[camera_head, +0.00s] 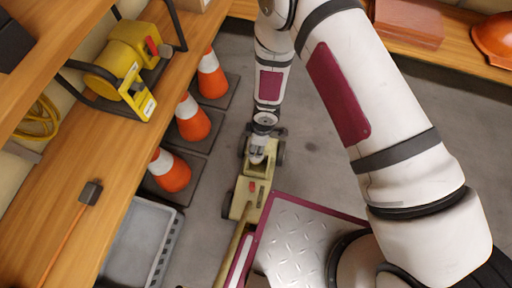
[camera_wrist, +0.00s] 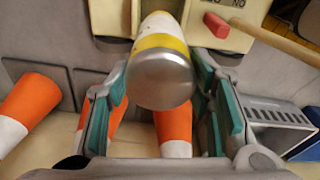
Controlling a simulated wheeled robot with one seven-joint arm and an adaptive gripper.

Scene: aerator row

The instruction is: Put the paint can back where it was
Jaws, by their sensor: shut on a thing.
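The paint can (camera_wrist: 162,72) fills the upper middle of the wrist view. It is white with a yellow band and a rounded silver end facing the wrist camera. My gripper (camera_wrist: 163,100), with teal pads on its fingers, is shut on it from both sides. In the head view my gripper (camera_head: 259,146) hangs over the cream-coloured aerator machine (camera_head: 250,192). The can is too small and too covered there to make out clearly. Whether it touches anything beneath it cannot be told.
Several orange-and-white cones (camera_head: 192,122) stand on dark mats left of the machine. A grey crate (camera_head: 140,245) lies in front of them. A wooden shelf (camera_head: 70,190) with a yellow machine (camera_head: 120,65) runs along the left. Grey floor is clear right of the aerator.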

